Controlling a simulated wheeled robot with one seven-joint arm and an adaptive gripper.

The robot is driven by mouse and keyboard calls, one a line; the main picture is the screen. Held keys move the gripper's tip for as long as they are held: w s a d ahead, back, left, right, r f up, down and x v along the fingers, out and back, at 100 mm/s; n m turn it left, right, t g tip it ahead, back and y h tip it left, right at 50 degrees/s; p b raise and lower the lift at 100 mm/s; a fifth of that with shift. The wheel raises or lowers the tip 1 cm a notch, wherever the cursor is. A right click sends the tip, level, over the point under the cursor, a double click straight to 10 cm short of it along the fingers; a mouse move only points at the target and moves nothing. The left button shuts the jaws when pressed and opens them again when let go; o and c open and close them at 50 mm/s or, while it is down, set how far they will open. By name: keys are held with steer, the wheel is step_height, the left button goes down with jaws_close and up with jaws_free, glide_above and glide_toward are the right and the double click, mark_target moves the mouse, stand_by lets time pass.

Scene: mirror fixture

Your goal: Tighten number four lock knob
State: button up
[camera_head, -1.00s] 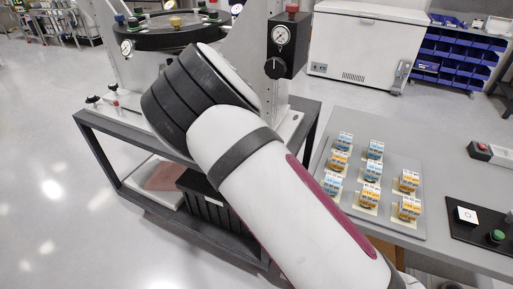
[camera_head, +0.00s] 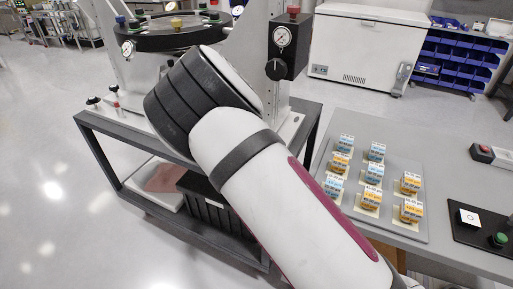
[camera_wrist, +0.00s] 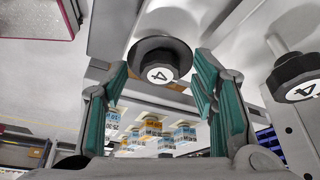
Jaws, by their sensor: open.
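In the wrist view a dark round knob (camera_wrist: 160,60) with a white face marked 4 lies between the fingertips of my gripper (camera_wrist: 161,63). The gripper is open, with a teal-padded finger on each side of the knob and visible gaps. A second dark knob (camera_wrist: 297,78) is at the right, outside the fingers; its tilted mark also looks like a 4. In the head view the round black fixture (camera_head: 170,38) stands at the top left. My arm hides part of it, and my gripper is not visible there.
A black box with a gauge and dial (camera_head: 288,47) stands right of the fixture. A grey table (camera_head: 440,165) at the right carries a tray (camera_head: 385,228) of small labelled blocks and a button panel (camera_head: 478,228). The floor at the left is clear.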

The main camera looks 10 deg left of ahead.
steer(key=v, duration=1.2)
